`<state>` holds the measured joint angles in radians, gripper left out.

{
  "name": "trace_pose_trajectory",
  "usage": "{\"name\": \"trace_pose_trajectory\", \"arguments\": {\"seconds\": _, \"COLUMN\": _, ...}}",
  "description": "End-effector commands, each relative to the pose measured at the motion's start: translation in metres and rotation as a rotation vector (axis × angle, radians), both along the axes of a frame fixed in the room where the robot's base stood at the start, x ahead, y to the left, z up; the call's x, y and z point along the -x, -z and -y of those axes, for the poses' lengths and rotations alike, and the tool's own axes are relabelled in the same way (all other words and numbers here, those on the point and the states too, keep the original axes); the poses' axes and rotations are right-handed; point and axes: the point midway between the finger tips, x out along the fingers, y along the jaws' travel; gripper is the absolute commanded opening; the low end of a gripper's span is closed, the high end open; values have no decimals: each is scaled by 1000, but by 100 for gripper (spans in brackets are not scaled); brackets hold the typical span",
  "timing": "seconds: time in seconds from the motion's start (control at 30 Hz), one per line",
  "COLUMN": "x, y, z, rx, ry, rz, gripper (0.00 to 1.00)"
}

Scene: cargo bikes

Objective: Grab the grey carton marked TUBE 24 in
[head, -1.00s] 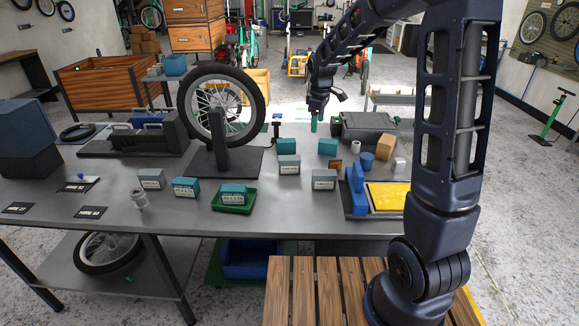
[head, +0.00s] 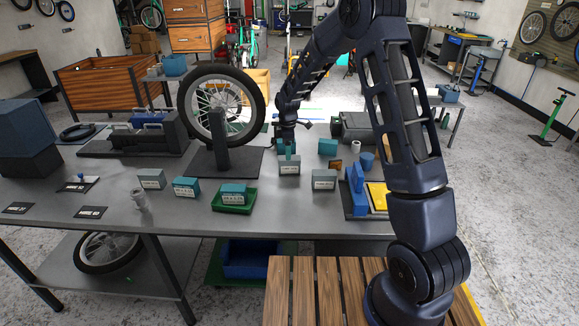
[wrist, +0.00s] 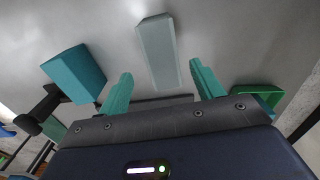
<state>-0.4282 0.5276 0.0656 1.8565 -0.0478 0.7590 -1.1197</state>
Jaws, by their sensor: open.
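Three similar grey cartons with white labels stand on the grey workbench: one left of centre (head: 151,179), one in the middle (head: 289,166) and one to its right (head: 324,180). Their lettering is too small to read here, so I cannot tell which says TUBE 24 in. My gripper (head: 289,150) is open and empty, pointing down just above the middle carton. In the wrist view, a grey carton (wrist: 158,50) lies ahead of the gap between my teal fingers (wrist: 160,88), not between them.
A teal carton (wrist: 75,73) is close to my left finger in the wrist view. A green tray (head: 233,208) holds a teal carton. Another teal carton (head: 186,188), a wheel on a stand (head: 222,106) and a blue holder (head: 356,186) stand around. The front bench strip is mostly clear.

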Motion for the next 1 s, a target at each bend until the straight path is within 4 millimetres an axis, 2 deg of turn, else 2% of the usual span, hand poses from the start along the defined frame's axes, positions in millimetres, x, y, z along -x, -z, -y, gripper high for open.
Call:
{"name": "trace_pose_trajectory", "arguments": {"seconds": 0.1, "x": 1, "y": 18, "z": 0, "rx": 1, "ry": 0, "rz": -2, "gripper": 66}}
{"name": "trace_pose_trajectory", "arguments": {"seconds": 0.37, "x": 2, "y": 35, "z": 1, "rx": 2, "ry": 0, "rz": -2, "gripper": 66}}
{"name": "trace_pose_trajectory", "arguments": {"seconds": 0.7, "x": 4, "y": 75, "z": 4, "rx": 1, "ry": 0, "rz": -1, "gripper": 66}}
{"name": "trace_pose_trajectory", "arguments": {"seconds": 0.93, "x": 4, "y": 78, "z": 4, "rx": 0, "ry": 0, "rz": 1, "gripper": 66}}
{"name": "trace_pose_trajectory", "arguments": {"seconds": 0.97, "x": 4, "y": 78, "z": 4, "rx": 0, "ry": 0, "rz": 1, "gripper": 64}}
{"name": "trace_pose_trajectory", "arguments": {"seconds": 1.0, "x": 4, "y": 78, "z": 4, "rx": 0, "ry": 0, "rz": 0, "gripper": 57}}
